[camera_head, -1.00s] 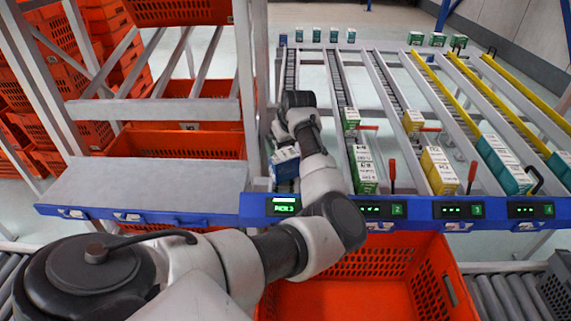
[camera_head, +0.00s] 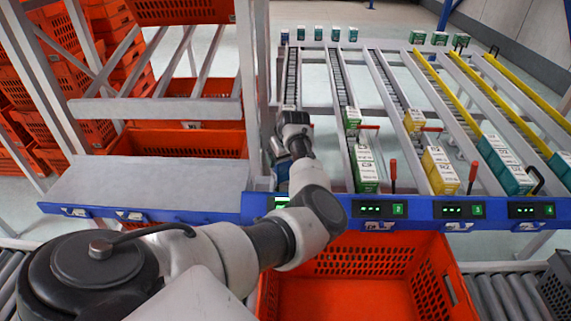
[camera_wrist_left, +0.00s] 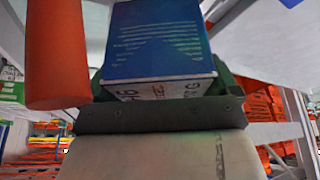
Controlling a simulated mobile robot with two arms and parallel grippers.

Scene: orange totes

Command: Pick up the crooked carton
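A blue-and-white carton (camera_head: 282,171) is at the front of the leftmost roller lane. My left forearm covers most of it in the head view. In the left wrist view the blue carton (camera_wrist_left: 160,40) is close, its printed white end facing the camera, and it looks slightly tilted. A dark bracket-like part lies directly below it there. My left gripper (camera_head: 293,122) is at the far end of the arm over that lane. Its fingers are hidden, so I cannot tell whether they touch the carton. My right gripper is out of view.
A red-orange lever handle (camera_wrist_left: 56,50) is close beside the carton in the wrist view. Green cartons (camera_head: 364,168) and yellow cartons (camera_head: 438,170) fill lanes to the right. An orange tote (camera_head: 370,285) stands below the blue front rail. The grey shelf (camera_head: 150,185) is clear.

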